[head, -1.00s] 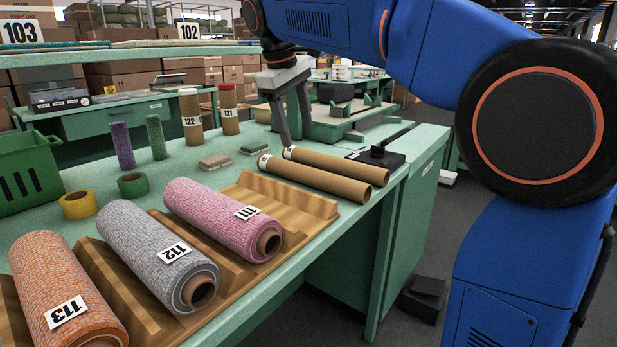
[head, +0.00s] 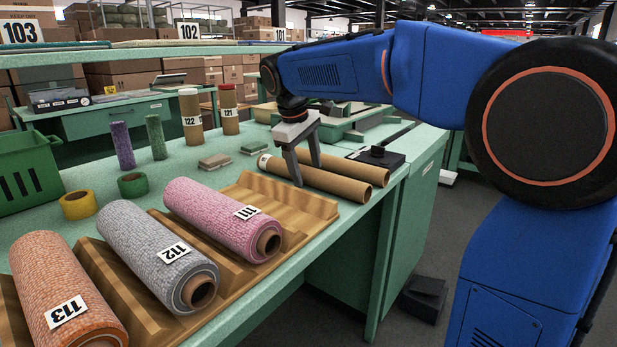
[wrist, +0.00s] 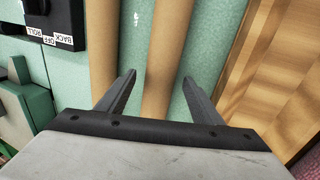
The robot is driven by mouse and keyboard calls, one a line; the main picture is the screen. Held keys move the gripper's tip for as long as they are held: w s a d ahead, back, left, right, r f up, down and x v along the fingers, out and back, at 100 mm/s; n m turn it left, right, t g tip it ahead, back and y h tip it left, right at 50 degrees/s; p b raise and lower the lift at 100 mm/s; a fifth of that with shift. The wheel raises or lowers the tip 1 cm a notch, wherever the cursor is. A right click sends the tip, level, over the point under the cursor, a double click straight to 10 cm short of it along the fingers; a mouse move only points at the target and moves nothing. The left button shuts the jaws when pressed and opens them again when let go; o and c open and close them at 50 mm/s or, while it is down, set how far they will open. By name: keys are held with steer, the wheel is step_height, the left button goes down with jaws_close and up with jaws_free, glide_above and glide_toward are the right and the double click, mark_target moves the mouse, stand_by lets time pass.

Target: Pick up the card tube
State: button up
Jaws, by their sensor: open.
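Two brown card tubes lie side by side on the green table in the head view, a near one (head: 338,185) and a far one (head: 352,167). In the wrist view the near tube (wrist: 168,45) runs between my fingers and the far tube (wrist: 103,40) lies left of them. My gripper (head: 307,174) is open and points down over the near tube, one finger on each side. It also shows in the wrist view (wrist: 157,86), with a gap between each finger and the tube. I cannot tell how far down the fingertips reach.
A wooden rack (head: 318,205) with pink (head: 215,215), grey (head: 150,250) and orange (head: 60,285) rolls lies nearer. A black switch box (head: 376,156) sits beyond the tubes. Capped upright tubes 122 (head: 191,135) and 121 (head: 229,120) stand behind, left of my gripper.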

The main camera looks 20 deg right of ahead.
steer(key=shift+d+f, duration=0.1)
steer(key=shift+f, duration=0.25)
steer(key=shift+c, duration=0.3)
steer(key=c, duration=1.1)
steer(key=shift+c, duration=0.2)
steer(key=shift+r, duration=0.15)
